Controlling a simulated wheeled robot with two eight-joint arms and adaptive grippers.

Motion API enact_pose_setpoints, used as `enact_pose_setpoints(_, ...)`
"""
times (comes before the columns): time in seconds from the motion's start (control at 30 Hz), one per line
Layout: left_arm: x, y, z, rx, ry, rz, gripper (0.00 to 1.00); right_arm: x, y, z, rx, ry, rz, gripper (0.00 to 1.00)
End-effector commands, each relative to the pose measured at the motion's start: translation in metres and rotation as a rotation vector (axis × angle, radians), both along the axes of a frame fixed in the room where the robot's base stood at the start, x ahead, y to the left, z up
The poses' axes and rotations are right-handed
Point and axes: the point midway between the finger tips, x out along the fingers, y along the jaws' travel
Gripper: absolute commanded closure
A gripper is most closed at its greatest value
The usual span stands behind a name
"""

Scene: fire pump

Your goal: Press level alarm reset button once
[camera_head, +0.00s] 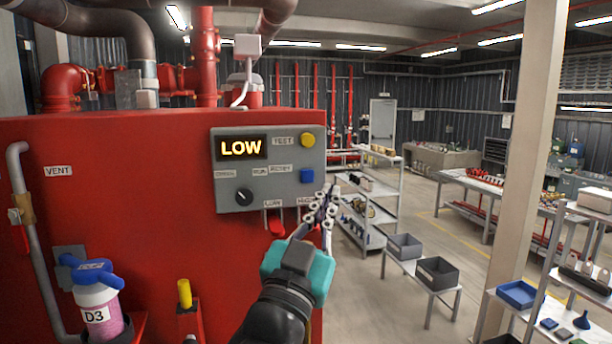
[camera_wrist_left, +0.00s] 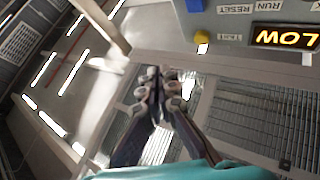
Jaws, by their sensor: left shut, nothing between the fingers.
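The grey control panel (camera_head: 225,188) is on the front of the red tank, with a lit LOW display (camera_head: 241,148). The blue button (camera_head: 307,175) is at its right side; in the wrist view the blue button (camera_wrist_left: 195,5) is beside a RESET label. A yellow button (camera_head: 307,140), beside a TEST label, is above the blue one in the head view. My left gripper (camera_head: 328,194) is shut and empty. Its tips appear just right of and below the blue button, apart from it. In the wrist view the gripper (camera_wrist_left: 160,78) points left of the panel. My right gripper is not visible.
A black selector knob (camera_head: 243,196) and red switch handles (camera_head: 276,226) are near the buttons. The red tank (camera_head: 120,225) fills the left side. A bottle marked D3 (camera_head: 98,305) stands lower left. Open floor and shelves (camera_head: 370,205) lie to the right.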

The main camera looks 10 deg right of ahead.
Motion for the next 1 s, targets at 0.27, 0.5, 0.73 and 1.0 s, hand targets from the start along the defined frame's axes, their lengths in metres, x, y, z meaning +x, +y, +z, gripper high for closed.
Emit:
enact_pose_setpoints(0.27,0.017,0.001,-0.001,0.001,0.0,0.003,1.0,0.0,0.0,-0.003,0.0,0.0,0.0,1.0)
enact_pose_setpoints(0.5,0.052,0.002,-0.001,0.002,-0.001,0.003,1.0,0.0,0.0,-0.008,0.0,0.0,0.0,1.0)
enact_pose_setpoints(0.73,0.078,0.003,0.0,0.0,0.001,0.002,1.0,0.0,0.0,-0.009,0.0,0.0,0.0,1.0)
enact_pose_setpoints(1.0,0.088,0.003,0.0,0.0,0.001,0.0,1.0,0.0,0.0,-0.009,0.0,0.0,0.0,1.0)
